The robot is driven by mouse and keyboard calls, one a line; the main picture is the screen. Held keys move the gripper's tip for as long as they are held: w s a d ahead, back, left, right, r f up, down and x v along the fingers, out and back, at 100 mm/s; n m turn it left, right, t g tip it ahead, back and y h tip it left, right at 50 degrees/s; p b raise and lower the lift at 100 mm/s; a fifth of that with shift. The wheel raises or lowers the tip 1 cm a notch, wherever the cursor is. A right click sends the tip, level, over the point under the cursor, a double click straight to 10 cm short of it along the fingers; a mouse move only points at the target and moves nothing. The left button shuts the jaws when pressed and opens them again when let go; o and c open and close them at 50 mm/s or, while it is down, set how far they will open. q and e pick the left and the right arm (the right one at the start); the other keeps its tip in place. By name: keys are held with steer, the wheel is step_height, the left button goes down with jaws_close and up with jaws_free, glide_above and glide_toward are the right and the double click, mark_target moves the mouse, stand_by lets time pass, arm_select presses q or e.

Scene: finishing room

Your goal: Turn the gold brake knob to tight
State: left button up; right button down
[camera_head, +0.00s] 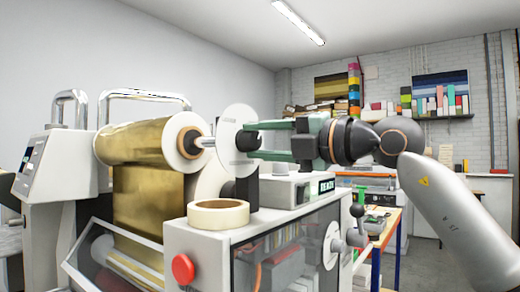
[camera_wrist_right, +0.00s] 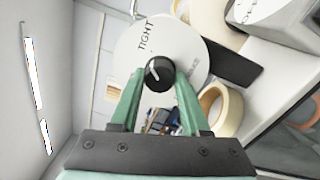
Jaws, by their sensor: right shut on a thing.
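The gold foil roll (camera_head: 140,140) sits on a metal shaft at the left of the machine. At the shaft's right end is a white dial disc (camera_head: 236,132) with a black brake knob (camera_head: 247,140) in front. In the right wrist view the knob (camera_wrist_right: 159,73) has a white pointer mark, and the dial (camera_wrist_right: 190,45) reads TIGHT at the upper left; a second label at the lower right is partly hidden by a finger. My right gripper (camera_head: 262,140) has its green fingers shut on the knob from the right. My left gripper is not in view.
A tape roll (camera_head: 218,214) lies on the machine's top, below the dial. The machine (camera_head: 205,250) has a red button (camera_head: 182,269) and a clear guard in front. A bench (camera_head: 375,225) stands behind on the right. Chrome handles (camera_head: 145,96) rise at left.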

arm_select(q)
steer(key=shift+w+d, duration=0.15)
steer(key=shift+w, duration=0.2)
arm_select(e)
steer(key=shift+m, duration=0.6)
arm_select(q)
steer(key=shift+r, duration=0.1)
arm_select(e)
steer(key=c, duration=0.8)
jaws_free()
steer(key=o, duration=0.4)
arm_select(q)
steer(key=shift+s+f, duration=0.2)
steer(key=shift+b, duration=0.3)
arm_select(e)
steer(key=shift+d, duration=0.1)
